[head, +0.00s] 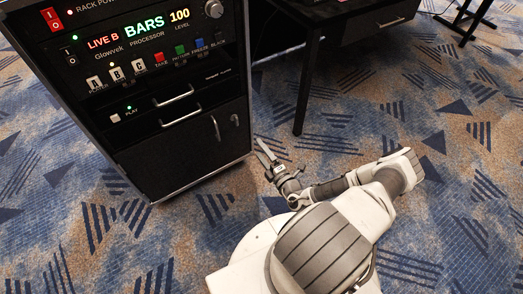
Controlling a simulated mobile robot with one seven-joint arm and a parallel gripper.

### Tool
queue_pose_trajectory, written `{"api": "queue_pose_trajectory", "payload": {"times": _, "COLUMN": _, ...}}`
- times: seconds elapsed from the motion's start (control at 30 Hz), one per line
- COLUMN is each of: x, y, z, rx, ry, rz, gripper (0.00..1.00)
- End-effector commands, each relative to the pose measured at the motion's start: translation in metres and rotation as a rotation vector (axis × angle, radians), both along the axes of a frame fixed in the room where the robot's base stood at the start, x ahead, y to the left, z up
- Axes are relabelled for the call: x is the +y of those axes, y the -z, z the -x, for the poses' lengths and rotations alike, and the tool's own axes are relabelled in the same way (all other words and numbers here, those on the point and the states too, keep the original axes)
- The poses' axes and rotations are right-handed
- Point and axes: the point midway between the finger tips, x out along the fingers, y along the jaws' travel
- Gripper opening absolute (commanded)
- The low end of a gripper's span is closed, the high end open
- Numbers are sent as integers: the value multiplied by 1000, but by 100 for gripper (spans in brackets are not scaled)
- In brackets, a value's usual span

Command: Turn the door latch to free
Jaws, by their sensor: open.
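The black rack cabinet (130,140) stands at the upper left, with a dark door (180,153) at its bottom. A vertical metal handle (215,127) is on the door. A small metal piece (235,120), which looks like the latch, is to its right near the cabinet's edge; its exact setting is too small to tell. My gripper (264,152) is open and appears empty, low to the right of the cabinet and apart from the latch. Nothing hides the latch.
Two silver drawer handles (178,118) stick out above the door. A dark desk (345,22) with a leg (306,85) stands to the right of the cabinet. A black stand (467,22) is at the upper right. The patterned carpet (465,180) is clear on the right.

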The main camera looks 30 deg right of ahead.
Motion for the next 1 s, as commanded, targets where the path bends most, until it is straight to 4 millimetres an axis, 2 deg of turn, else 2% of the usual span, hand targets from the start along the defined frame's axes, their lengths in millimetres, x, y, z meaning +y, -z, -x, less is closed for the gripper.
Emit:
{"api": "queue_pose_trajectory", "payload": {"times": 0.83, "x": 1, "y": 0, "z": 2, "rx": 0, "ry": -5, "rz": 1, "gripper": 95}}
{"api": "queue_pose_trajectory", "payload": {"times": 1.0, "x": 3, "y": -14, "z": 0, "rx": -17, "ry": -73, "rz": 77, "gripper": 95}}
